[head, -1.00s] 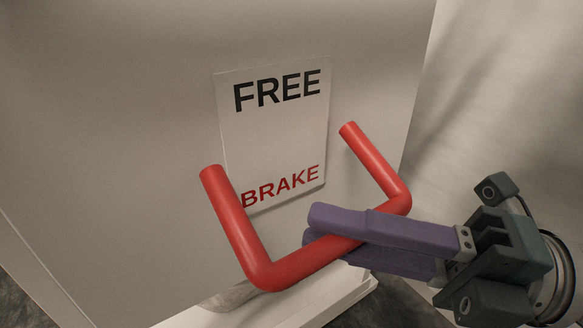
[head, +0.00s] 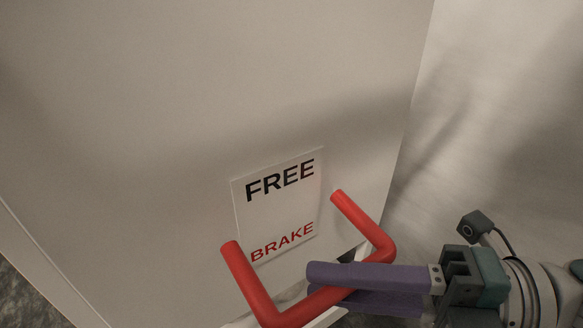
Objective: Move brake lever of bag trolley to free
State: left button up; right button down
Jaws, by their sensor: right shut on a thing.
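The brake lever (head: 250,285) is a red U-shaped bar low in the head view. Its two arms flank the lower part of a white plate (head: 279,206) marked FREE at the top and BRAKE at the bottom. The crossbar hangs below the word BRAKE. My right gripper (head: 312,286) comes in from the right, its purple fingers shut around the crossbar, one finger above and one below. The bottom of the crossbar is near the lower picture edge. My left gripper is not in view.
The plate sits on a large pale panel (head: 180,120) of the trolley. A light wall or floor surface (head: 490,110) lies to the right. A dark mottled floor (head: 28,298) shows at the lower left. The space in front of the panel above the lever looks clear.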

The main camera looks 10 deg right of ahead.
jog(key=r+m+g+h+p, duration=0.1)
jog(key=p, duration=0.2)
jog(key=r+m+p, duration=0.1)
jog(key=r+p, duration=0.1)
jog(key=p, duration=0.1)
jog(key=r+m+g+h+p, duration=0.1)
jog(key=p, duration=0.3)
jog(key=shift+w+r+g+h, duration=0.2)
jog(key=shift+w+g+h, duration=0.05)
jog(key=shift+g+h, duration=0.05)
jog(key=shift+w+a+r+p, duration=0.1)
jog(key=shift+a+r+p, duration=0.1)
jog(key=shift+p, duration=0.2)
jog(key=c, duration=0.8)
grip_release()
jog(key=shift+w, duration=0.1)
jog(key=shift+o, duration=0.2)
jog(key=shift+d, duration=0.1)
